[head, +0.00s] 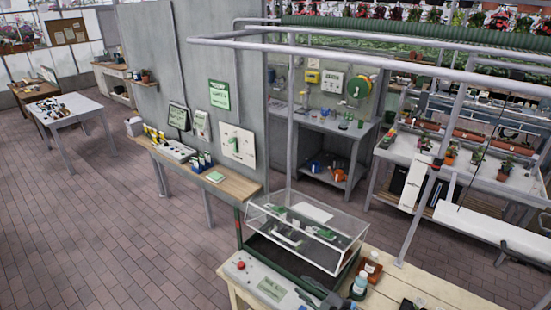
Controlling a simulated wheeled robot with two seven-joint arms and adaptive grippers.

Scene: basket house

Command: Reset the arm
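My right gripper (310,292) shows as a small dark shape at the bottom edge of the head view, just in front of the clear-lidded case. It is partly cut off by the frame, and its fingers are too small to tell open from shut. I see nothing clearly held in it. My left gripper is not in view.
A clear-lidded case (262,212) stands on a wooden table (385,290) with a control panel (262,284) and bottles (360,282). A wall bench (235,187) and plant benches (480,165) lie beyond. The brick floor at left (110,220) is clear.

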